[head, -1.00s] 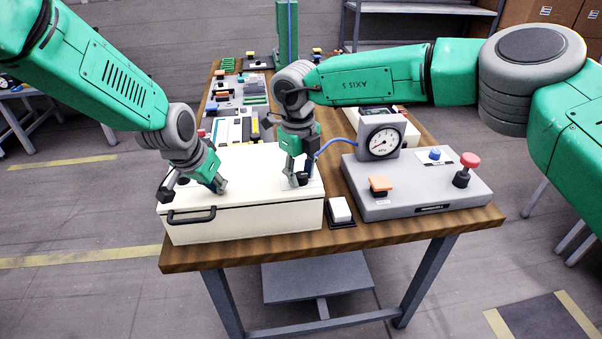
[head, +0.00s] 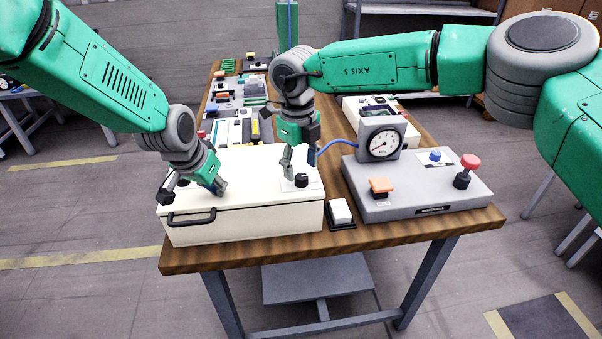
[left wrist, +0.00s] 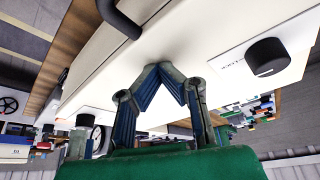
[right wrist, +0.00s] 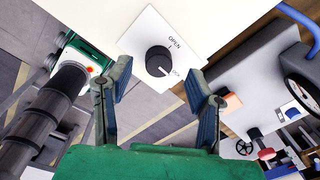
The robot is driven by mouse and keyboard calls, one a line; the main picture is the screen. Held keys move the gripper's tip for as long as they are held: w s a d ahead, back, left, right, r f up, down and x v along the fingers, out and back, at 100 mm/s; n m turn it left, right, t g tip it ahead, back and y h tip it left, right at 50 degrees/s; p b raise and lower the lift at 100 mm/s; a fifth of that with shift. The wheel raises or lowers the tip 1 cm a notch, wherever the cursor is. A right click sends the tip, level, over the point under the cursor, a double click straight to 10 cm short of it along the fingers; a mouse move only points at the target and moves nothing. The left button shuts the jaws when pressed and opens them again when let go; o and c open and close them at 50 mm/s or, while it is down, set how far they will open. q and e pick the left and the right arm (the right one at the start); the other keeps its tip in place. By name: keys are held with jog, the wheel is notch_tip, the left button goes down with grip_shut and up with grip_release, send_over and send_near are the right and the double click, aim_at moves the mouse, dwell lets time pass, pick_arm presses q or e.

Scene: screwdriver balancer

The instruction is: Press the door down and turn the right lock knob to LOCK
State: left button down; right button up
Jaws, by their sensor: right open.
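The cream door (head: 250,170) lies flat on its box, with a black handle (head: 191,216) at the front. The right lock knob (head: 301,180) is black, on a white plate. In the right wrist view, the knob (right wrist: 158,60) has its white mark toward LOCK. My right gripper (head: 288,168) is open and empty, raised beside and above the knob, apart from it. My left gripper (head: 221,190) has its fingertips together, down at the door's top; contact is hard to make out. The left wrist view shows its fingers (left wrist: 160,68) and a black knob (left wrist: 267,57) with a LOCK label.
Right of the box, a white rocker switch (head: 341,210) and a grey gauge panel (head: 410,200) with an orange button and a red knob stand close by. A blue hose (head: 337,147) runs to the gauge. Several parts lie on the bench behind the box.

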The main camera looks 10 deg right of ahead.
notch_tip(320, 180, up, 9)
jog(key=shift+a, duration=0.2)
jog(key=shift+s+r, duration=0.1)
pick_arm(q)
notch_tip(320, 180, up, 7)
jog(key=p, duration=0.6)
pick_arm(e)
notch_tip(320, 180, up, 6)
send_over(299, 176)
